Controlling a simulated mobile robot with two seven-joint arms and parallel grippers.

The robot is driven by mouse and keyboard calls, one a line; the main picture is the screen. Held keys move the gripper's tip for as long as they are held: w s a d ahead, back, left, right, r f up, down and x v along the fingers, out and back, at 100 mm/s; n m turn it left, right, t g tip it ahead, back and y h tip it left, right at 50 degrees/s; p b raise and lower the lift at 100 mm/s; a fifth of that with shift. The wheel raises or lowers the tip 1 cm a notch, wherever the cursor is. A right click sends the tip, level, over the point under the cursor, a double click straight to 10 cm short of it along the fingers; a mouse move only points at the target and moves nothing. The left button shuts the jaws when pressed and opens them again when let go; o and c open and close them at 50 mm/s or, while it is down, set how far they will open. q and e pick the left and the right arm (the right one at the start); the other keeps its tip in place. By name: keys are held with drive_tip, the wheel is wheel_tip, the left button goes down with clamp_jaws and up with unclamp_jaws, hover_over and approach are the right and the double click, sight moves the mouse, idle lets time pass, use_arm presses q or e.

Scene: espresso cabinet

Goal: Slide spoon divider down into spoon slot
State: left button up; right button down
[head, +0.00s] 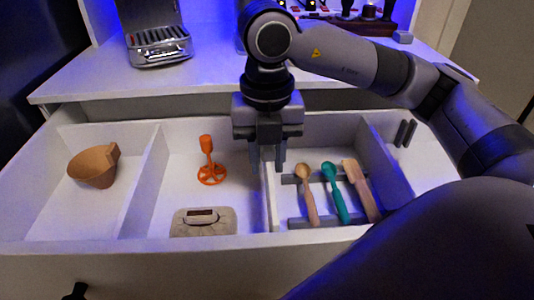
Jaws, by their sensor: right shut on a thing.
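My right gripper (267,164) points down over the open drawer, at the left edge of the spoon compartment. Its fingers straddle the top of a thin pale upright panel (269,200), which looks like the spoon divider, and are shut on it. The panel is seen almost edge-on, between the middle compartment and the spoons. Whether its lower edge is seated in the slot is hidden. A tan spoon (307,190), a teal spoon (335,190) and a tan spatula (358,188) lie on grey rests (312,222) right of it. My left gripper is out of view.
The drawer holds a brown cup-like scoop (92,167) at left, an orange whisk-like tool (211,172) and a beige scale-like device (203,221) in the middle. Two dark strips (405,133) are at far right. The white countertop (110,80) lies behind, with a chrome machine (158,45).

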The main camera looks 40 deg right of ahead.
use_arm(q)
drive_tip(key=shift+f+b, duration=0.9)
use_arm(e)
drive_tip(key=shift+f, duration=1.15)
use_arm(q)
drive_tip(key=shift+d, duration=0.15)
use_arm(e)
drive_tip(key=shift+f, duration=0.1)
drive_tip(key=shift+f+b, duration=0.3)
drive_tip(key=shift+b, duration=0.05)
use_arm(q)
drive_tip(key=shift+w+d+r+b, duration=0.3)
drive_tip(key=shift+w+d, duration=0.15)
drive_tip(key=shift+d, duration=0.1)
use_arm(e)
drive_tip(key=shift+f, duration=0.3)
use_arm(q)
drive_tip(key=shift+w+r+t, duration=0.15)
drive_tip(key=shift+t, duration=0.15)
use_arm(e)
drive_tip(key=shift+f, duration=0.3)
drive_tip(key=c, duration=0.8)
unclamp_jaws()
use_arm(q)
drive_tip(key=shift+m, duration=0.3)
